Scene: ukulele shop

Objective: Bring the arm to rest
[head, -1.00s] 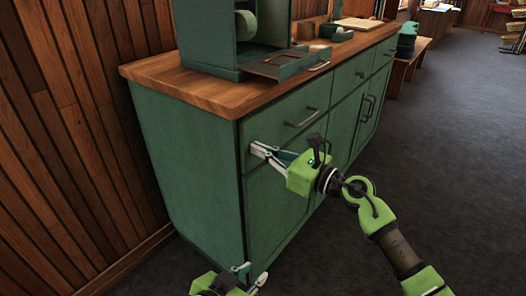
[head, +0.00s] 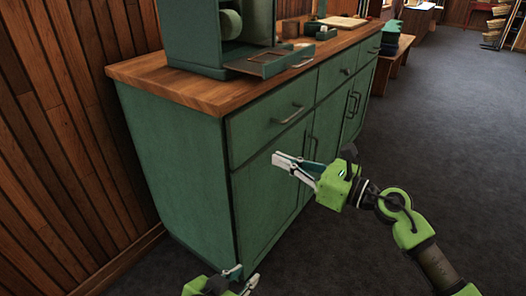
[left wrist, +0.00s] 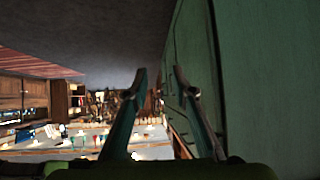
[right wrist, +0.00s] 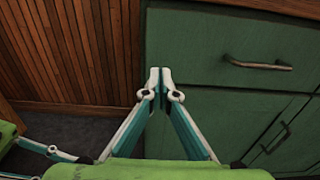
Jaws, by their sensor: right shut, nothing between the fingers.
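My right gripper (head: 277,160) is shut and empty in front of the green cabinet (head: 180,165), below the top drawer's handle (head: 287,115) in the head view. In the right wrist view its fingertips (right wrist: 160,76) meet beside the cabinet's left front edge, with the drawer handle (right wrist: 257,64) to the right. My left gripper (head: 243,276) is low at the bottom edge of the head view, near the cabinet's foot. In the left wrist view its fingers (left wrist: 159,72) stand apart with nothing between them, and the cabinet side is close on the right.
A green dispenser-like box (head: 205,40) with an open tray (head: 270,63) stands on the wooden countertop (head: 160,88). Wood-panelled wall (head: 50,130) closes off the left. Grey floor (head: 450,130) is open on the right, with a bench (head: 393,62) beyond the cabinet.

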